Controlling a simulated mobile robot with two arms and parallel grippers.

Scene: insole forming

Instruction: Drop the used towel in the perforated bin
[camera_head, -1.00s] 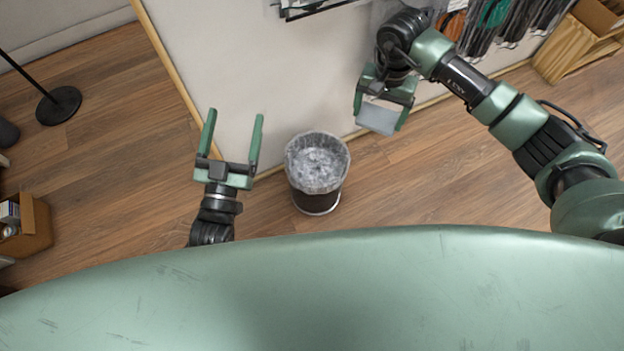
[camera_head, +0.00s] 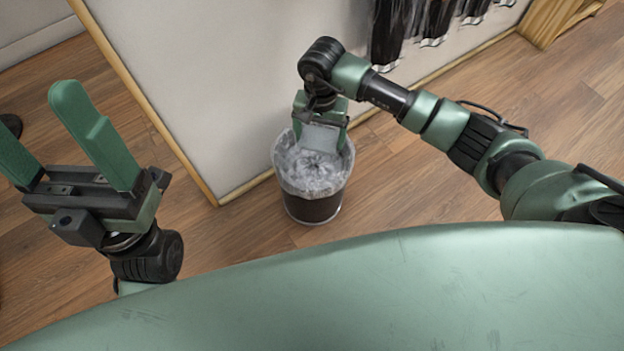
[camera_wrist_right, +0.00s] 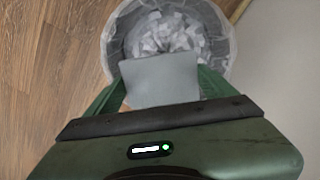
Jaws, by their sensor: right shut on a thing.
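The used towel is a flat grey-blue piece (camera_head: 321,138), held between the fingers of my right gripper (camera_head: 320,140). It also shows in the right wrist view (camera_wrist_right: 160,80), where it covers part of the bin's opening. The bin (camera_head: 312,208) is dark and round with a clear liner over its rim, and it stands on the floor by the wall. The right gripper is shut on the towel and lies over the bin's back part in the head view. Crumpled pale scraps fill the bin's bottom in the wrist view. My left gripper (camera_head: 65,135) is open and empty at the left.
A pale wall panel (camera_head: 200,80) with wooden edging stands behind the bin. Dark items (camera_head: 410,30) hang on it at the top. A wooden stand (camera_head: 553,20) is at the upper right. Bare wood floor lies left and right of the bin.

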